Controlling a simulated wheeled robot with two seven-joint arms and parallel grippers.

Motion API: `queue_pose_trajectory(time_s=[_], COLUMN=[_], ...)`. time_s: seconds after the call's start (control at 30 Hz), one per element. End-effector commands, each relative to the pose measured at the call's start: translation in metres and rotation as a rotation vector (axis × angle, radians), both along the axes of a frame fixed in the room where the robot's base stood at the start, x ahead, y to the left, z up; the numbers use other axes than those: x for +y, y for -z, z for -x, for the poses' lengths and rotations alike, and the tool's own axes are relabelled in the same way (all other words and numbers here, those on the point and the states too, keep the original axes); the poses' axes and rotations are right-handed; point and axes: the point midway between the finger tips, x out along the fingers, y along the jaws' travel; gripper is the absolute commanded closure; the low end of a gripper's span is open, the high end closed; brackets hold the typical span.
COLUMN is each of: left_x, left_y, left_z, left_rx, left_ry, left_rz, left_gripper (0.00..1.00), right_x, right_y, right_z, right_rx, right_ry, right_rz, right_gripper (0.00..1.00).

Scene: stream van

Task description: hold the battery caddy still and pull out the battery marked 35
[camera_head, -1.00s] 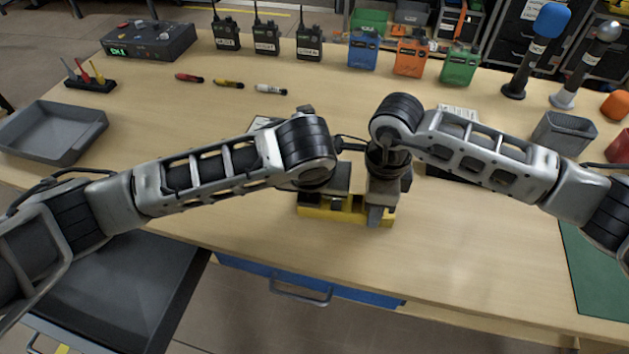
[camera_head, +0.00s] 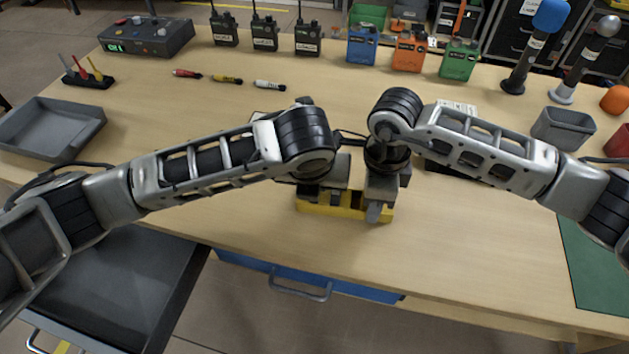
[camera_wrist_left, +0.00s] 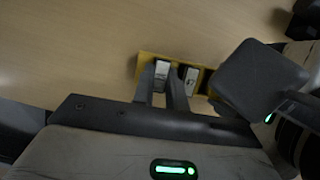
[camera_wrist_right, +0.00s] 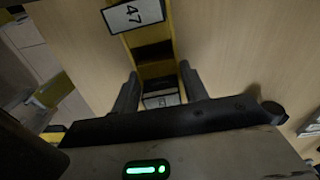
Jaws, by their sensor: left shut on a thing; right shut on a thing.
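The yellow battery caddy (camera_head: 345,211) stands on the bench under both my grippers. In the left wrist view my left gripper (camera_wrist_left: 164,80) has its fingers on either side of a battery with a pale label (camera_wrist_left: 162,70) at one end of the caddy; its number is not readable. The battery marked 47 (camera_wrist_left: 190,77) sits beside it; it also shows in the right wrist view (camera_wrist_right: 134,14). My right gripper (camera_wrist_right: 160,92) is shut across the caddy's other end, where another labelled battery (camera_wrist_right: 160,101) sits between its fingers. The arms hide much of the caddy in the head view.
A grey tray (camera_head: 88,137) lies at the left. Several radios and coloured packs (camera_head: 361,47) line the back. Markers (camera_head: 227,80) lie in front of the radios. A grey bin (camera_head: 566,130) and a green mat (camera_head: 597,270) are at the right. Bench front is clear.

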Motion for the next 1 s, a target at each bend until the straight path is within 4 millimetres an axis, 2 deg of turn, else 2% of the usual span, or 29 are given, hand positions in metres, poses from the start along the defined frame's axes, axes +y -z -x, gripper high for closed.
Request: queue_pose_trajectory(time_s=[1.0], left_x=[0.000], left_y=[-0.025], left_z=[0.000], left_rx=[0.002], left_ry=[0.001], left_rz=[-0.001], left_gripper=[1.00], right_x=[0.000], right_y=[0.000], right_z=[0.000], right_rx=[0.000], right_ry=[0.000], right_rz=[-0.001], right_gripper=[0.80])
